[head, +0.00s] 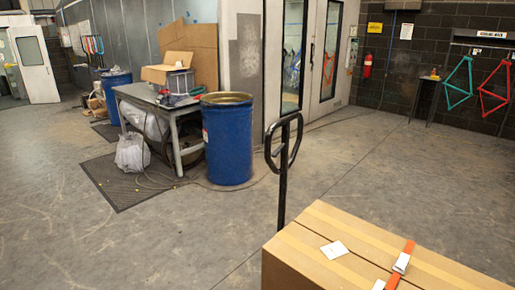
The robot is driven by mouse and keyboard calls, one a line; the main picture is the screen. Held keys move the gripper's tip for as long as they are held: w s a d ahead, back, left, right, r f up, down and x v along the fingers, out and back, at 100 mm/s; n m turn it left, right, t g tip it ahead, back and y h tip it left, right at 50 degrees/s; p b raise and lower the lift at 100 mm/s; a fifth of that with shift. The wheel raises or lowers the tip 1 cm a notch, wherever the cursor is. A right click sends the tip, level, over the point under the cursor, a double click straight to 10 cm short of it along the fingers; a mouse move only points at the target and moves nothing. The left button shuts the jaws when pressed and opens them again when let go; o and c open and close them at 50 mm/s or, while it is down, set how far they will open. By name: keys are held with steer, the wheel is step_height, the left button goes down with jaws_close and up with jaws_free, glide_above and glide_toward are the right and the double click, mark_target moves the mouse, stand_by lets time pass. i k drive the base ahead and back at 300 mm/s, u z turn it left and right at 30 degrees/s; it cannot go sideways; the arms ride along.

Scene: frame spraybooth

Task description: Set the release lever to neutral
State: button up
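A black handle (283,150) with a looped grip stands upright at the centre of the head view, on a dark post behind a large cardboard box. It looks like a pallet truck's tiller. I cannot make out a separate release lever or its position on the dark, small handle head. The lower post and whatever it stands on are hidden by the box. My gripper is not in view.
The cardboard box (350,236) fills the lower right, with an orange strap (408,248). Left of the handle stand a blue drum (227,150) and a cluttered table (135,91). Bare floor (215,225) lies at front left. A hose trails across the floor.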

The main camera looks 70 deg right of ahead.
mark_target(275, 154)
steer(key=z, duration=0.05)
steer(key=i, duration=2.45)
steer(key=z, duration=2.8)
